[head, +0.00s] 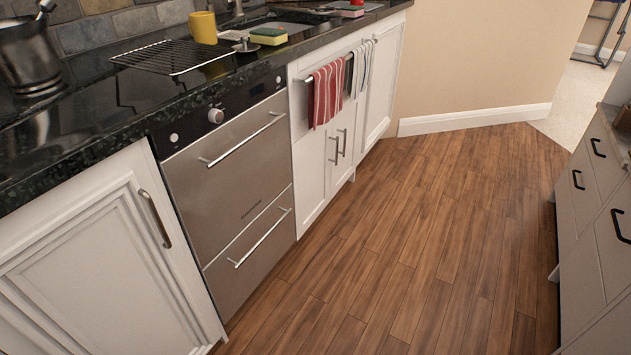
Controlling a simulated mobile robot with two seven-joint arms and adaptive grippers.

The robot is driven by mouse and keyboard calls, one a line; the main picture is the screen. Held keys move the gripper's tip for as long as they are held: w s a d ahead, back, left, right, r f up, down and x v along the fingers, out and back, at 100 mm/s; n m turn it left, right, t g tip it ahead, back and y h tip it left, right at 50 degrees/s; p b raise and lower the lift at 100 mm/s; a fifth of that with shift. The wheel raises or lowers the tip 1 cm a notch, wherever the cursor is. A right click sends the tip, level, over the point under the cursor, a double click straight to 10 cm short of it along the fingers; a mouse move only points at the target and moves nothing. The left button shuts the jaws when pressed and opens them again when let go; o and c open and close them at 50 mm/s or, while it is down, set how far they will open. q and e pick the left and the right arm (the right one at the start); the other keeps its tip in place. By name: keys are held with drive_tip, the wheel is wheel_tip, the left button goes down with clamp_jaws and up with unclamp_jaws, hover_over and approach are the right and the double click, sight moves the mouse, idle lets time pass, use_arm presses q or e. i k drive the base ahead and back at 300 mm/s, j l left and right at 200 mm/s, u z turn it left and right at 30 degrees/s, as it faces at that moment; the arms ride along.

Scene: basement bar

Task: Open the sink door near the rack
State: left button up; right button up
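White cabinet doors stand under the sink (285,27), to the right of the steel oven. The left sink door (313,165) and the right sink door (346,125) look shut, with vertical metal handles close together where they meet. A black wire rack (172,58) lies on the dark counter, left of the sink and above the oven. Neither of my grippers is in the head view.
The steel oven (222,160) has two long bar handles. A red striped towel (327,93) and a paler one (360,69) hang above the sink doors. Wood floor (420,240) is clear between the counter and grey drawers (590,220) at right.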

sight(310, 155)
drive_tip(key=i+l+z, duration=0.1)
drive_tip(key=i+l, duration=0.9)
drive_tip(key=i, duration=0.25)
drive_tip(key=l+z, duration=0.05)
